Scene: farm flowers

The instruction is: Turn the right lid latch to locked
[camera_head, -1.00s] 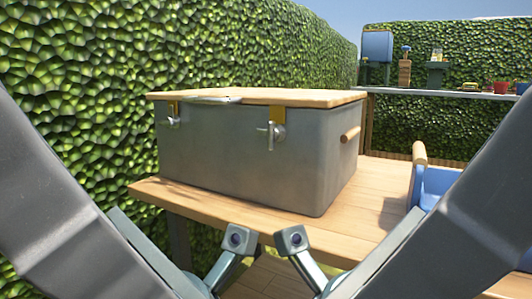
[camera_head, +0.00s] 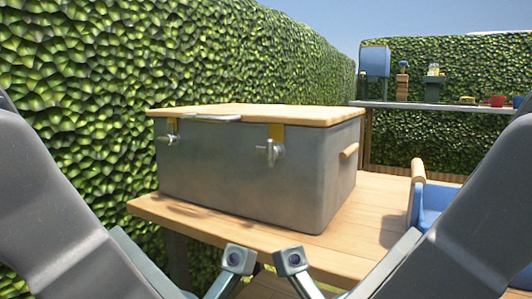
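A grey box (camera_head: 235,175) with a wooden lid (camera_head: 290,113) stands on a wooden table. The lid lies flat and looks closed. The right lid latch (camera_head: 271,151) is a metal knob with a short handle on the box's front, below a yellow tab (camera_head: 276,131). Its handle looks roughly upright. A left latch (camera_head: 168,139) sits below another yellow tab. My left arm's end (camera_head: 237,260) and my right arm's end (camera_head: 292,261) are low in the picture, in front of the table edge and apart from the box. Finger opening is unclear on both.
The wooden table (camera_head: 375,205) has clear room right of the box. A blue container with a wooden handle (camera_head: 434,200) stands at the right. A hedge (camera_head: 80,80) rises behind the box. A far shelf (camera_head: 450,107) holds pots and other items.

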